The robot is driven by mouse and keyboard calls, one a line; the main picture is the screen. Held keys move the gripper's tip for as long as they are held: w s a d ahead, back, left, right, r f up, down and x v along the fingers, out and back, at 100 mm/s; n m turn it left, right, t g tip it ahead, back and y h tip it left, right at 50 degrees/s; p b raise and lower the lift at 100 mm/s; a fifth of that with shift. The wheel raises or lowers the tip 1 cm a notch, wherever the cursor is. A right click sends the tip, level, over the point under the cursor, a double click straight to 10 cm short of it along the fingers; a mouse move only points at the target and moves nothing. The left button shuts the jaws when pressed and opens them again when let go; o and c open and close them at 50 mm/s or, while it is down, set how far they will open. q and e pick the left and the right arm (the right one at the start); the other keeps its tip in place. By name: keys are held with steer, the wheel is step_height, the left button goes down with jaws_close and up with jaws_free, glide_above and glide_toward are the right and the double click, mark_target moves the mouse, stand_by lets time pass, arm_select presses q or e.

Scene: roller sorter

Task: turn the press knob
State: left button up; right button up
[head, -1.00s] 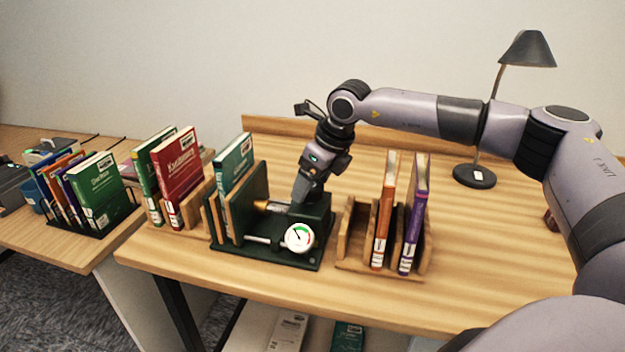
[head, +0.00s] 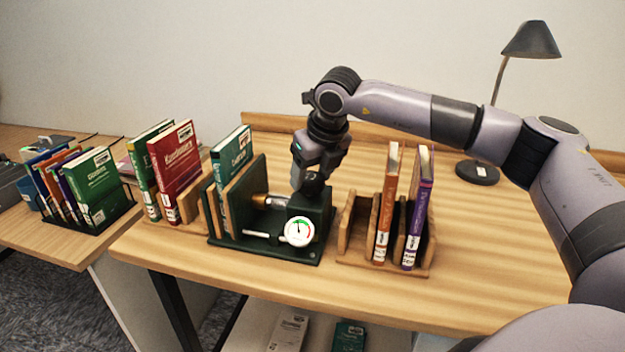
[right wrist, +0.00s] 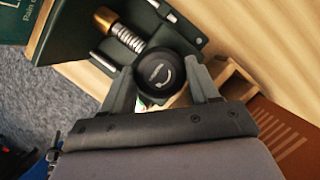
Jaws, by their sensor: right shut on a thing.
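The dark green book press (head: 262,249) stands on the wooden table with a teal book (head: 233,163) between its boards. Its black press knob (head: 313,184) sits on top of the right-hand block, and its round white gauge (head: 298,231) faces the front. My right gripper (head: 308,178) comes down on the knob from above. In the right wrist view the round black knob (right wrist: 159,73) lies between the two fingers, which are shut on it. The brass and steel screw (right wrist: 120,30) shows beside the knob. My left gripper is not in view.
A wooden rack (head: 428,262) with an orange and a purple book stands close right of the press. Another wooden holder (head: 187,210) with green and red books is close on its left. A lamp (head: 477,172) stands at the back right. The front right tabletop is clear.

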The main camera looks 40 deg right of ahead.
steer(key=shift+m+h+b, duration=0.4)
steer(key=shift+m+b, duration=0.2)
steer(key=shift+m, duration=0.5)
steer(key=shift+r, duration=0.1)
steer(key=o, duration=1)
steer(key=shift+o, duration=0.2)
steer(key=v, duration=0.7)
steer(key=shift+b, duration=0.35)
steer(key=shift+a, duration=0.1)
